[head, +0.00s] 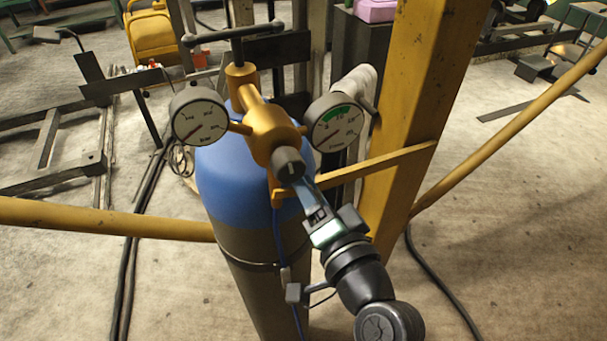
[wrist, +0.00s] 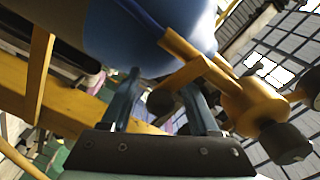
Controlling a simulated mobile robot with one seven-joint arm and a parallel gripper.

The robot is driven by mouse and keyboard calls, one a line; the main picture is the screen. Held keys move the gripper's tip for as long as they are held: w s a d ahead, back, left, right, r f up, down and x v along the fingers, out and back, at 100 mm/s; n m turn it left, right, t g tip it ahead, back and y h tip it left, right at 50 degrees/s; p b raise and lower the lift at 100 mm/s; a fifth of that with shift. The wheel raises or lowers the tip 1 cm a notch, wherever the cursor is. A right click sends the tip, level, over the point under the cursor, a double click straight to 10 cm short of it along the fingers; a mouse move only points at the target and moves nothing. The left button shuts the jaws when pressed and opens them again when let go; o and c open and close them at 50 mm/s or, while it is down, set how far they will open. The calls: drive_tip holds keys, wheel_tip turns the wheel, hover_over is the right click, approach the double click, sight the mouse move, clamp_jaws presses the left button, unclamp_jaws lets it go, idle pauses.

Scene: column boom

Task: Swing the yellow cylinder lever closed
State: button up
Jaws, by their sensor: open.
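The yellow lever (head: 277,193) shows as a short yellow piece below the regulator body, on the front of the blue-topped gas cylinder (head: 222,180). My gripper (head: 300,183) is close in front of it, just under the regulator's black knob, and hides part of that area. In the wrist view a yellow arm (wrist: 192,74) runs toward the space between my fingers, with a dark round end near it. My gripper (wrist: 161,95) is open there, with one finger on each side. I cannot tell whether either finger touches the lever.
Two round gauges (head: 199,116) (head: 336,122) flank the yellow regulator body (head: 272,135). A dark T-handle (head: 235,32) tops the cylinder. A thick yellow column (head: 415,80) stands close on the right, with sloping yellow braces. Open floor (head: 520,230) lies to the right.

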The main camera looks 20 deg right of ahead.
clamp_jaws()
drive_tip(key=shift+f, duration=0.1)
drive_tip(key=n+b, duration=0.1)
drive_tip(key=r+n+b, duration=0.1)
drive_tip(key=n, duration=0.1)
drive_tip(key=shift+b, duration=0.4)
drive_tip(key=shift+c, duration=0.9)
unclamp_jaws()
drive_tip(key=shift+o, duration=0.9)
drive_tip(key=shift+r, duration=0.1)
